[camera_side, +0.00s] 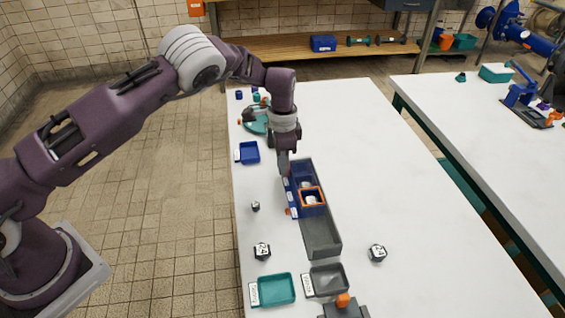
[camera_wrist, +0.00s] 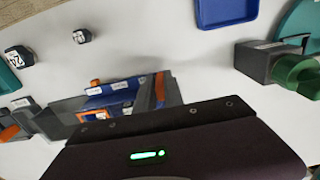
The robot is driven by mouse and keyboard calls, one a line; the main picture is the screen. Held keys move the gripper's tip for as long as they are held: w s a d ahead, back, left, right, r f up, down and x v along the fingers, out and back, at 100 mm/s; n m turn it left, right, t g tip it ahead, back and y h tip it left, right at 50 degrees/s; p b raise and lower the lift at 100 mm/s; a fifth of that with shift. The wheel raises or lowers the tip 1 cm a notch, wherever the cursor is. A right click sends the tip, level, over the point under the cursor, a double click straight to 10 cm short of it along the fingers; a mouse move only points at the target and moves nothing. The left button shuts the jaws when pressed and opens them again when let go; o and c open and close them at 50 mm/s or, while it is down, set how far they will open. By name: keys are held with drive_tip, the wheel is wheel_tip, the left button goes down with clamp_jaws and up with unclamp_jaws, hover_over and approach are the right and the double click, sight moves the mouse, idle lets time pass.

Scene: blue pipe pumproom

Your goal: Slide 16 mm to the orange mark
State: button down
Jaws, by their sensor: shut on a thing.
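A long grey channel (camera_side: 322,236) lies on the white table, its front part empty. A blue compartmented box (camera_side: 300,172) sits in its back part, with an orange-rimmed compartment (camera_side: 313,207) at the front. Pale pieces lie in the compartments. White labels line the left side; I cannot read which is 16 mm. A small orange mark (camera_side: 288,211) shows at the left edge near the front label. My gripper (camera_side: 284,168) points down at the box's back left corner and is shut on the box there. In the wrist view the blue box (camera_wrist: 120,91) shows partly; my gripper's body hides the contact.
Dark cubes with white faces (camera_side: 262,251) (camera_side: 377,253) stand on both sides of the channel. A teal tray (camera_side: 277,289), a grey tray (camera_side: 327,280) and an orange-topped grey block (camera_side: 343,301) stand in front. A blue tray (camera_side: 249,152) lies behind left. The table's right is clear.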

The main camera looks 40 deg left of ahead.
sight(286, 189)
drive_tip(key=s+d, duration=0.3)
drive_tip(key=shift+s+d, duration=0.3)
drive_tip(key=shift+d, duration=0.05)
drive_tip(key=c, duration=1.4)
unclamp_jaws()
drive_tip(key=shift+c, duration=0.2)
wheel_tip(286, 189, up, 7)
drive_tip(key=shift+r, duration=0.1)
